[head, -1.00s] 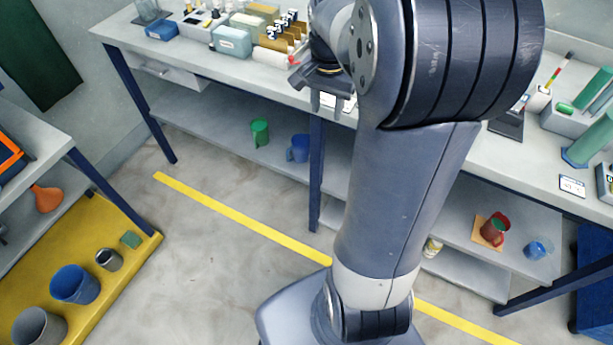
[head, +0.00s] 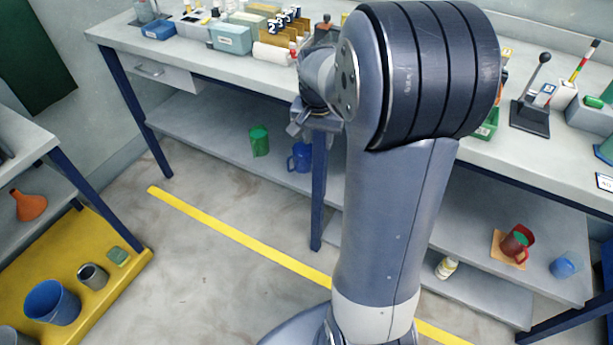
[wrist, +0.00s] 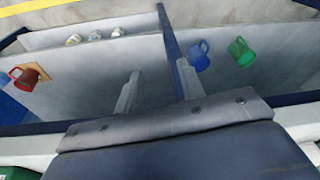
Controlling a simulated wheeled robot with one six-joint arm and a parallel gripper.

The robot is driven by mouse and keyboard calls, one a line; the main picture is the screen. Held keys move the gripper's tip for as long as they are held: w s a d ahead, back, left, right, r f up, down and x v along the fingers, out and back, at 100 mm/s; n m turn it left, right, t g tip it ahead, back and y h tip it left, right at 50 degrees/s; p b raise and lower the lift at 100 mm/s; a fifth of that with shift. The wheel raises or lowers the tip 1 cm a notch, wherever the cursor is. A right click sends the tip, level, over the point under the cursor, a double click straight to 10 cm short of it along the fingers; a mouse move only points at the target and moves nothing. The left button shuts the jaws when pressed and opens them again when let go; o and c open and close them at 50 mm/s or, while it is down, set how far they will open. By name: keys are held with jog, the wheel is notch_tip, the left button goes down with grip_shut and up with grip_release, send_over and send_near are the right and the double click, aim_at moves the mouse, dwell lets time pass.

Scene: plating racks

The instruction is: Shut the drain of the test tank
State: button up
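I cannot make out a test tank or its drain in either view. A black lever (head: 543,70) with a round knob stands upright on a dark base plate on the bench at the right in the head view; I cannot tell what it works. My gripper (head: 312,130) is at the bench's front edge in the head view, partly hidden by my arm. In the wrist view my gripper (wrist: 158,70) has its two fingers apart with nothing between them. Beyond them are the lower shelf and a dark blue bench leg.
The bench (head: 265,72) carries a teal box (head: 231,39), bottles and racks. Its lower shelf (head: 205,120) holds a green mug (head: 259,141), a blue mug (head: 301,157) and a red mug (head: 517,243). A yellow platform (head: 105,265) with buckets stands left. Floor between is clear.

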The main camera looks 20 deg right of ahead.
jog(key=w+f+n+b, duration=0.1)
jog(key=w+f+b, duration=0.1)
jog(key=f+b, duration=0.3)
jog(key=w+a+f+n+t+b, duration=0.1)
jog(key=f+b, duration=0.4)
jog(key=f, duration=0.4)
jog(key=shift+w+a+f+b, duration=0.15)
jog(key=shift+w+b, duration=0.15)
jog(key=shift+w, duration=0.05)
